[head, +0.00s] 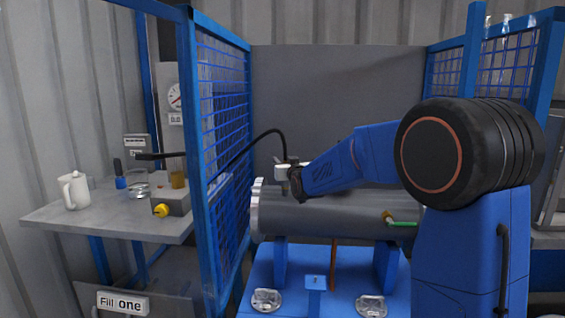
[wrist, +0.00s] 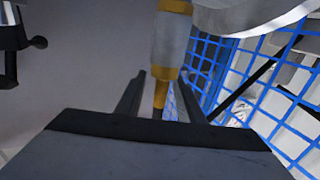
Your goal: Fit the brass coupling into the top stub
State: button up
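The brass coupling (wrist: 160,92) shows in the wrist view as a pale grey body with gold bands and a narrower gold stem. It stands between the dark fingertips of my gripper (wrist: 163,80), which appear shut on it. In the head view my gripper (head: 291,178) is above the left end of the grey shell (head: 325,215), with a pale cylinder at its tip. The top stub is not clearly seen; the gripper and the pale cylinder cover that spot. I cannot tell whether the coupling touches the shell.
A blue mesh fence (head: 222,130) stands close on the left. Behind it a grey bench (head: 110,222) bears a white jug (head: 74,190) and a box with a yellow knob (head: 161,210). A black hose (head: 255,137) arcs towards my gripper. A green-handled valve (head: 402,223) sticks out of the shell.

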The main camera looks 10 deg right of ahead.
jog(key=s+d, duration=0.1)
jog(key=s, duration=1.5)
jog(key=shift+s+d, duration=0.15)
jog(key=shift+s, duration=0.1)
jog(key=s+d+f+g, duration=0.2)
jog(key=s+f+g, duration=0.2)
jog(key=s, duration=1)
jog(key=s+d+f+g, duration=0.2)
jog(key=s+f+g, duration=0.2)
jog(key=s+f, duration=0.4)
jog(key=s+d+f+g+h, duration=0.1)
jog(key=s+f+g, duration=0.4)
jog(key=s, duration=1.5)
jog(key=shift+s+d+f+m, duration=0.15)
jog(key=shift+d+f+m, duration=0.25)
jog(key=shift+f, duration=0.5)
jog(key=shift+s+f, duration=0.2)
jog(key=shift+s, duration=0.25)
jog(key=shift+c, duration=0.4)
